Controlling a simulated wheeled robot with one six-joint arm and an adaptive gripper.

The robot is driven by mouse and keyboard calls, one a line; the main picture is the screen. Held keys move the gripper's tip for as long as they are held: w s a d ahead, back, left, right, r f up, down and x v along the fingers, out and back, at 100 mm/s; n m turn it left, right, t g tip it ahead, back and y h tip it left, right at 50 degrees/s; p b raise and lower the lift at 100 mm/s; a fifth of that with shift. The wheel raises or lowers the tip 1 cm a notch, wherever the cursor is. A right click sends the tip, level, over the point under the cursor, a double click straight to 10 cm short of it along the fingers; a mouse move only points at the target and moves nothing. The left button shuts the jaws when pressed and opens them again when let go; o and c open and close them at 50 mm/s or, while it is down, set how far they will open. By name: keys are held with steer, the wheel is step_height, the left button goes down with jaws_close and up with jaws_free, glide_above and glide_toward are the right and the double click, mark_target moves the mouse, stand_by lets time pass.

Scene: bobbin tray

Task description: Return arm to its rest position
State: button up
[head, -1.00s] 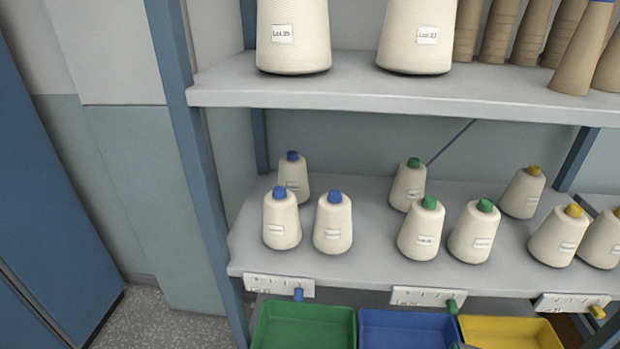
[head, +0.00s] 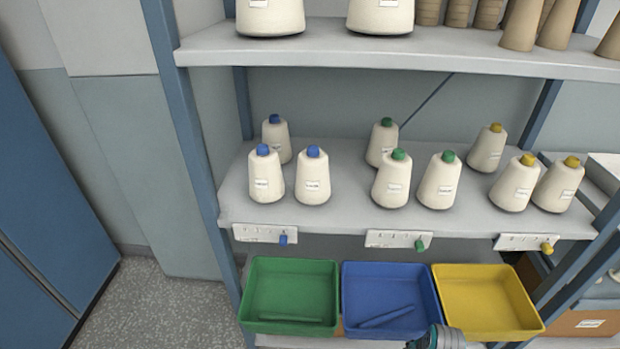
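A small dark and teal piece of my own arm shows at the bottom edge, in front of the blue tray (head: 432,309) and the yellow tray (head: 528,304). My gripper's fingers are not seen. The green tray (head: 331,275) stands left of the blue tray, and the yellow tray is at the right of the row. A slim green item (head: 290,319) lies in the green tray. A slim blue item (head: 387,316) lies in the blue tray. The yellow tray looks empty where it shows.
Cream yarn cones with blue (head: 312,180), green (head: 440,182) and yellow (head: 515,187) tips stand on the middle shelf (head: 340,215). Larger cones (head: 270,17) stand on the upper shelf (head: 420,58). A blue cabinet (head: 45,190) is at left, with clear floor (head: 165,305) beside the rack.

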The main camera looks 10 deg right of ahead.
steer(key=s+a+r+n+t+h, duration=0.1)
steer(key=s+a+r+n+t, duration=0.2)
steer(key=s+a, duration=0.4)
steer(key=s+a+r+n+t, duration=0.1)
steer(key=s+a+n+t, duration=0.2)
steer(key=s+a+n, duration=0.35)
steer(key=s+a+r+n+t, duration=0.2)
steer(key=s+r, duration=0.3)
steer(key=r, duration=0.3)
steer(key=s+a+r+n+t+y, duration=0.1)
steer(key=s+r, duration=0.3)
steer(key=r, duration=0.4)
steer(key=s+a+r+n+t, duration=0.3)
steer(key=s+r, duration=0.2)
steer(key=r, duration=0.4)
steer(key=shift+s+t, duration=0.3)
steer(key=shift+s, duration=0.05)
steer(key=shift+c, duration=0.2)
steer(key=shift+d, duration=0.15)
steer(key=shift+c, duration=0.3)
